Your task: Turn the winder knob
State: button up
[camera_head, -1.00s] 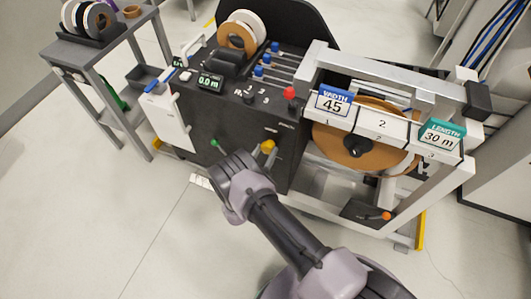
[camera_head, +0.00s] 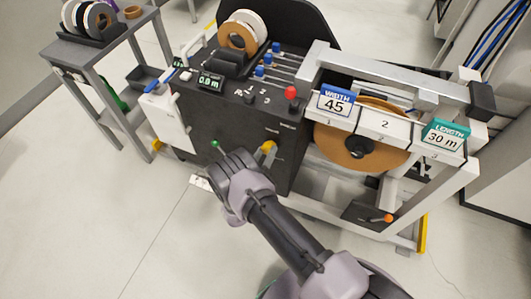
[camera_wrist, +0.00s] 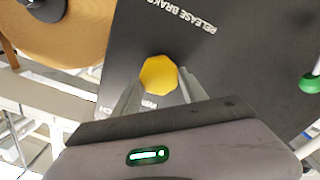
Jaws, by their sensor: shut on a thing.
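The winder knob is a yellow knob (camera_head: 269,147) low on the right of the black machine front. In the wrist view the yellow knob (camera_wrist: 158,75) sits between the two grey fingers of my gripper (camera_wrist: 158,86), which is shut on it. Small, partly covered lettering shows below it. In the head view my wrist hides the fingertips of my gripper (camera_head: 251,160). The small length display (camera_head: 210,81) on the machine top appears to read 0.8 m.
A green knob (camera_head: 215,144) is left of my gripper; it also shows in the wrist view (camera_wrist: 309,83). A large brown roll (camera_head: 335,148) sits in the frame to the right, above an orange-knobbed lever (camera_head: 388,218). A grey side table (camera_head: 62,49) stands at left. Floor in front is clear.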

jog(key=o, duration=1.4)
jog(key=shift+c, duration=0.2)
jog(key=p+v, duration=0.4)
jog(key=v, duration=1.3)
jog(key=shift+s+p, duration=0.2)
jog(key=shift+p, duration=0.2)
jog(key=shift+a+r, duration=0.1)
